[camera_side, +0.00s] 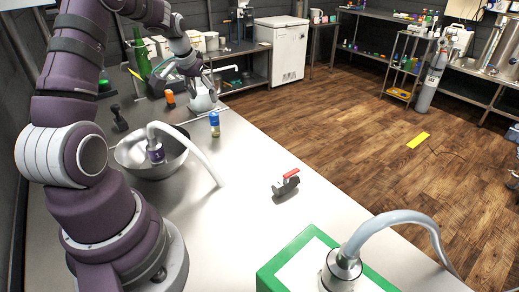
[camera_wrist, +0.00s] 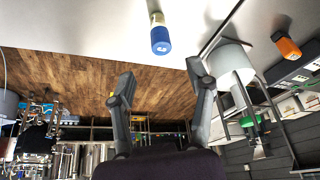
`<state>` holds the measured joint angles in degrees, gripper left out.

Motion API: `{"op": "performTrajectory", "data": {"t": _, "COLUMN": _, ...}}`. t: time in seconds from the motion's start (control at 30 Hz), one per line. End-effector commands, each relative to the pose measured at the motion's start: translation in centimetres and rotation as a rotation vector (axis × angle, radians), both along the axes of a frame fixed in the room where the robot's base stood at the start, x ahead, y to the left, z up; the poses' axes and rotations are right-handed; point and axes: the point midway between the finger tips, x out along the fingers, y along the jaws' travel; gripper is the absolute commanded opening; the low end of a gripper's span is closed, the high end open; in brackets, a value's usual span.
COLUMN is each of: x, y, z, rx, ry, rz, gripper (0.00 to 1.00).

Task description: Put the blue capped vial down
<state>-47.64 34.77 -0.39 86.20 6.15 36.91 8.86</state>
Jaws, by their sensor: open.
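The blue capped vial (camera_side: 214,124) stands upright on the pale worktop in the side view, near its far right edge. Its body looks clear with yellowish contents. In the wrist view the blue capped vial (camera_wrist: 160,40) shows at top centre, beyond and between my fingertips. My gripper (camera_wrist: 160,78) is open, with its two fingers spread and nothing between them. In the side view my gripper (camera_side: 207,79) is above and behind the vial, over the white jug area, apart from the vial.
A steel bowl (camera_side: 133,157) with a hose is to the left. A red-handled valve (camera_side: 286,183) lies nearer. Worktop between vial and valve is clear.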

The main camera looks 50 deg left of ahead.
Motion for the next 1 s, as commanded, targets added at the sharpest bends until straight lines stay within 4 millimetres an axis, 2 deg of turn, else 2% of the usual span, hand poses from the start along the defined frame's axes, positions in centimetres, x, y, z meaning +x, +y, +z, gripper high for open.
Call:
{"op": "performTrajectory", "data": {"t": 0.13, "x": -0.2, "y": -0.8, "z": 1.5, "rx": 0.003, "ry": -0.002, "rz": -0.01, "gripper": 0.54}}
{"op": "performTrajectory", "data": {"t": 0.2, "x": 0.2, "y": -2.7, "z": 2.9, "rx": 0.01, "ry": -0.008, "rz": -0.048, "gripper": 0.54}}
{"op": "performTrajectory", "data": {"t": 0.27, "x": 0.5, "y": -5.6, "z": 4.6, "rx": 0.018, "ry": -0.013, "rz": -0.104, "gripper": 0.54}}
{"op": "performTrajectory", "data": {"t": 0.37, "x": -0.1, "y": -11.9, "z": 7.6, "rx": 0.032, "ry": -0.031, "rz": -0.226, "gripper": 0.54}}
{"op": "performTrajectory", "data": {"t": 0.4, "x": -0.9, "y": -14.4, "z": 8.4, "rx": 0.034, "ry": -0.037, "rz": -0.274, "gripper": 0.54}}
{"op": "performTrajectory", "data": {"t": 0.5, "x": -3.8, "y": -19.9, "z": 9.6, "rx": 0.039, "ry": -0.06, "rz": -0.397, "gripper": 0.54}}
{"op": "performTrajectory", "data": {"t": 0.6, "x": -7.0, "y": -23.4, "z": 9.6, "rx": 0.037, "ry": -0.079, "rz": -0.497, "gripper": 0.54}}
{"op": "performTrajectory", "data": {"t": 0.7, "x": -9.1, "y": -25.1, "z": 9.0, "rx": 0.033, "ry": -0.091, "rz": -0.562, "gripper": 0.54}}
{"op": "performTrajectory", "data": {"t": 0.77, "x": -9.8, "y": -25.6, "z": 8.7, "rx": 0.03, "ry": -0.094, "rz": -0.582, "gripper": 0.54}}
{"op": "performTrajectory", "data": {"t": 1.0, "x": -10.2, "y": -25.8, "z": 8.5, "rx": 0.029, "ry": -0.094, "rz": -0.591, "gripper": 0.54}}
